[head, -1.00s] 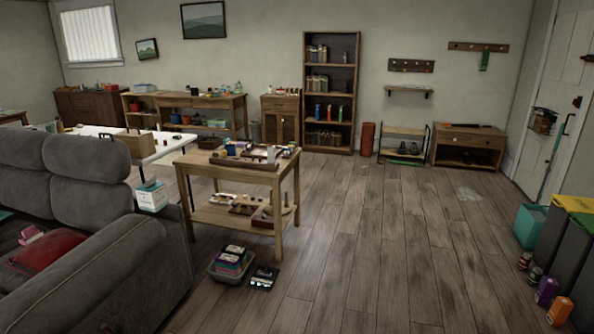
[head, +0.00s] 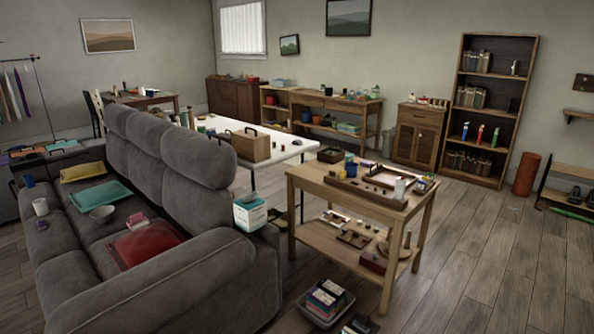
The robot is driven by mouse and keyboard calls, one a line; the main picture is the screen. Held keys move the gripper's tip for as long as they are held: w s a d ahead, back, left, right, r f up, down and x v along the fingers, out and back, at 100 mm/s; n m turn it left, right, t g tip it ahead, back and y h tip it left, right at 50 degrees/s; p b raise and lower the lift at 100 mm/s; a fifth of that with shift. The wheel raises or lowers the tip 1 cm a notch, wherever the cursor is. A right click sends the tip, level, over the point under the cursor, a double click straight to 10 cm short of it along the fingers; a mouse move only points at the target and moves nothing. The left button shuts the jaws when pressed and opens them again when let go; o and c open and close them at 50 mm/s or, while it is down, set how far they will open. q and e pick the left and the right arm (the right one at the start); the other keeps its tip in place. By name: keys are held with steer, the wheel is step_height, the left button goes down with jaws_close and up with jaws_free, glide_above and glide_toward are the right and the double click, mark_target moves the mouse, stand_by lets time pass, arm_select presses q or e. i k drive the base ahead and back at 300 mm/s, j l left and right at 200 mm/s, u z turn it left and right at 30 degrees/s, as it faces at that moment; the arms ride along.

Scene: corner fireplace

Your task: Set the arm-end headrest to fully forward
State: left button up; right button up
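A grey sofa (head: 190,270) fills the left of the head view, with its near arm toward me. Its back carries a row of headrests. The headrest at the near arm end (head: 198,155) stands up above the backrest, and more headrests (head: 139,130) run away from it toward the far end. I cannot tell the exact tilt of the arm-end headrest. Neither of my grippers shows in the head view.
A wooden side table (head: 360,202) with a tray and small items stands right of the sofa. A grey bin (head: 325,308) sits on the floor before it. A white table (head: 290,155) stands behind the sofa. A red cushion (head: 145,247) lies on the seat.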

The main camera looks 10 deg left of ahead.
mark_target(210, 161)
steer(key=i+u, duration=0.4)
steer(key=i+l+u, duration=0.2)
steer(key=u, duration=0.2)
steer(key=i+l+u, duration=0.25)
steer(key=u, duration=0.2)
